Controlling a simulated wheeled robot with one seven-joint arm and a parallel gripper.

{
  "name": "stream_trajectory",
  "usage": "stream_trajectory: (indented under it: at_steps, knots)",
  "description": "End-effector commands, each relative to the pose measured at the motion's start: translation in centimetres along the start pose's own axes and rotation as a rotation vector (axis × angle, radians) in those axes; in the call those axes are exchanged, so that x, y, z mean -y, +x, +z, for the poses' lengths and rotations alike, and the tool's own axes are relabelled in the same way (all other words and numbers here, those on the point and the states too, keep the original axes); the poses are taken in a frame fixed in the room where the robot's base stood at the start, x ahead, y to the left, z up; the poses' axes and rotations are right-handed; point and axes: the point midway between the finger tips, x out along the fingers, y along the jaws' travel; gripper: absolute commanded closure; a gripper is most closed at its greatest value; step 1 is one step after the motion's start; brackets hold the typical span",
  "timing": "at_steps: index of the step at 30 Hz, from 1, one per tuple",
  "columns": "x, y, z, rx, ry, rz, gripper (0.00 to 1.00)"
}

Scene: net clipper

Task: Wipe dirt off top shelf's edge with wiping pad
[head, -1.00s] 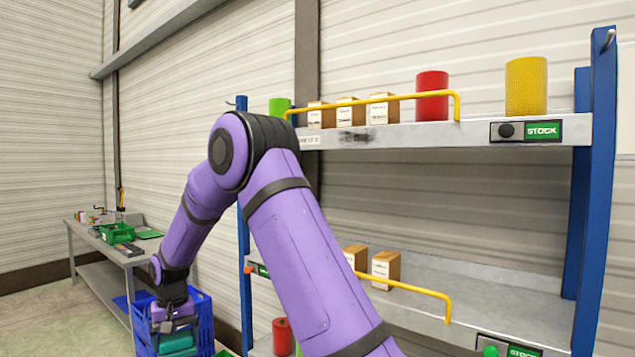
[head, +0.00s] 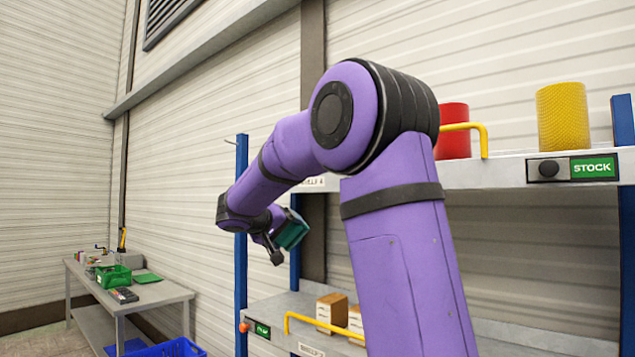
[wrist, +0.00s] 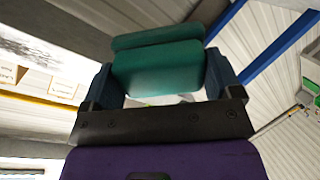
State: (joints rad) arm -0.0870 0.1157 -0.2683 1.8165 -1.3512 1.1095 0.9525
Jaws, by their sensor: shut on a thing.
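The top shelf (head: 500,172) has a pale edge with a green STOCK label at the right. My purple arm crosses in front of the shelf's middle and hides the dark dirt there. The pad is in the air; I see no contact with the shelf.
A yellow rail (head: 470,127), a red cylinder (head: 453,131) and a yellow cylinder (head: 563,117) are on the top shelf. Blue posts (head: 241,240) frame the rack. Boxes (head: 332,312) stand on the lower shelf. A blue crate (head: 168,349) and a workbench (head: 160,293) are at lower left.

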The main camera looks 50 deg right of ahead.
Motion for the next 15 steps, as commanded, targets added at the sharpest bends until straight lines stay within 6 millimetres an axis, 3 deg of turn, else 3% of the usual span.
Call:
stream_trajectory:
  at_steps: [1, 6, 10, 15]
  knots:
    - [-2.6, 0.0, -0.6, -0.023, 0.010, 0.055, 0.34]
    - [-9.8, -0.4, -2.1, -0.079, 0.020, 0.210, 0.34]
    - [-13.4, -0.8, -2.6, -0.102, 0.020, 0.278, 0.34]
    - [-15.5, -0.9, -2.9, -0.114, 0.016, 0.316, 0.34]
